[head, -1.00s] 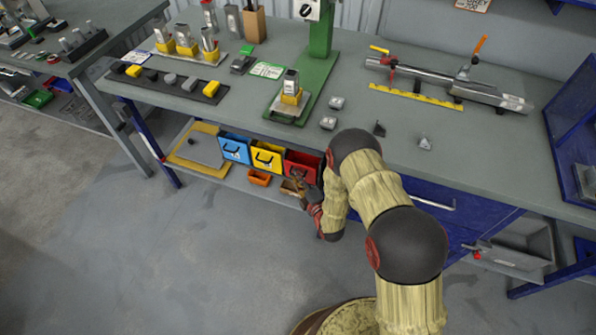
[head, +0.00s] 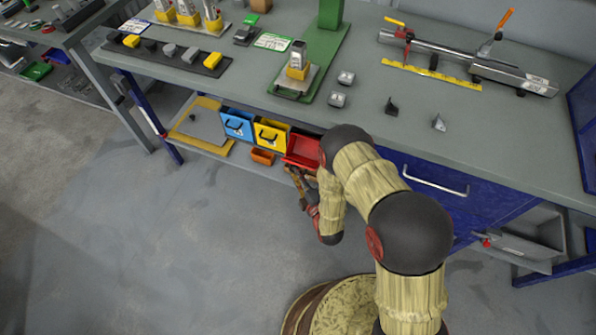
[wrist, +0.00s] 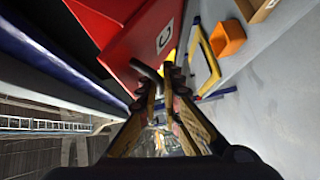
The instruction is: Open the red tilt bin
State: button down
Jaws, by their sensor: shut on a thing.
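The red tilt bin (head: 303,151) hangs under the workbench, at the right end of a row with a blue bin (head: 237,124) and a yellow bin (head: 271,134). Its front is tipped outward and its inside shows from above. In the wrist view its red front (wrist: 150,42) with a white label fills the top middle. My gripper (head: 297,172) is at the bin's front. In the wrist view my gripper (wrist: 158,88) is shut on the bin's dark handle (wrist: 147,72). My arm hides part of the bin's right side in the head view.
An orange open box (head: 262,157) sits on the lower shelf near the bins; it also shows in the wrist view (wrist: 228,39). A blue drawer front with a metal handle (head: 436,184) is right of my arm. The floor in front is clear.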

dwell(0.4)
jog(key=c, duration=2)
grip_release()
jog(key=shift+s, duration=0.15)
jog(key=v, duration=1.1)
jog(key=shift+s+d, duration=0.1)
jog(key=shift+s, duration=0.25)
